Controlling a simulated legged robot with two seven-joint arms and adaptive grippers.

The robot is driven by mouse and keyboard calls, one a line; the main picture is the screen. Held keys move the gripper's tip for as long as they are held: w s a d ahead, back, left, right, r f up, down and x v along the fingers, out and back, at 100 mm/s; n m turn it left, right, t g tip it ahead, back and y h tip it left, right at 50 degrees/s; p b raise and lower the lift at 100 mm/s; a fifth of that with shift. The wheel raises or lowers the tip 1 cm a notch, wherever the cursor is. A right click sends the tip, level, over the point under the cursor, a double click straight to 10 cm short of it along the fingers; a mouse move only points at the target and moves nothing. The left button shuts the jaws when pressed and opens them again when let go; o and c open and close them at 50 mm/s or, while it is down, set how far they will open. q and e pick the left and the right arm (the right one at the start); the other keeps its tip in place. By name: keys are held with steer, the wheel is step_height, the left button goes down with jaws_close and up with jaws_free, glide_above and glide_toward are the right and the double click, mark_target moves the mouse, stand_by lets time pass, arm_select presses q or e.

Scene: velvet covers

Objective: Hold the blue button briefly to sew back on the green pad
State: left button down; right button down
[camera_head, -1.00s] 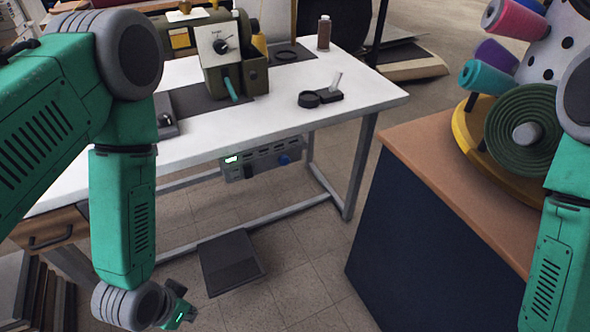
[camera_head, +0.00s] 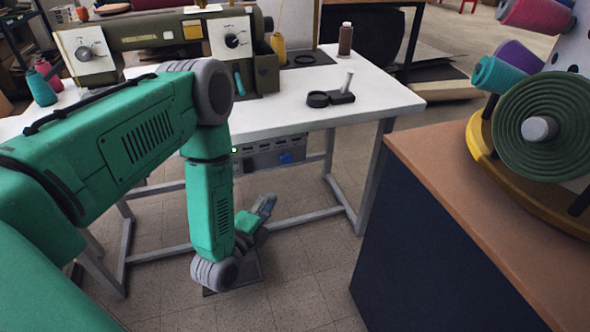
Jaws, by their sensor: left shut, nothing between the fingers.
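The blue button (camera_head: 286,158) sits on the front of a grey control box (camera_head: 262,157) under the white table. My left gripper (camera_head: 267,203) is below the box and in front of it, apart from the button. It points up and to the right, and its fingers are shut and empty. A round, dark green ringed pad (camera_head: 515,130) with a grey knob at its centre stands at the right. I cannot tell whether this is the task's green pad. My right gripper is not in view.
A sewing machine (camera_head: 150,32) stands on the white table (camera_head: 370,104). A black magnifier-like tool (camera_head: 330,98) and a brown spool (camera_head: 345,40) are on it. A dark pedal (camera_head: 247,277) lies on the floor below my gripper. A wooden-topped cabinet (camera_head: 430,150) stands right.

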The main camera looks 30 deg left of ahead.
mark_target(290, 161)
arm_select(q)
steer(key=w+a+b, duration=0.1)
steer(key=w, duration=0.3)
steer(key=w+a+b, duration=0.1)
steer(key=w, duration=0.3)
steer(key=w+a+b, duration=0.1)
steer(key=w, duration=0.3)
steer(key=shift+w+a, duration=0.25)
steer(key=shift+a, duration=0.05)
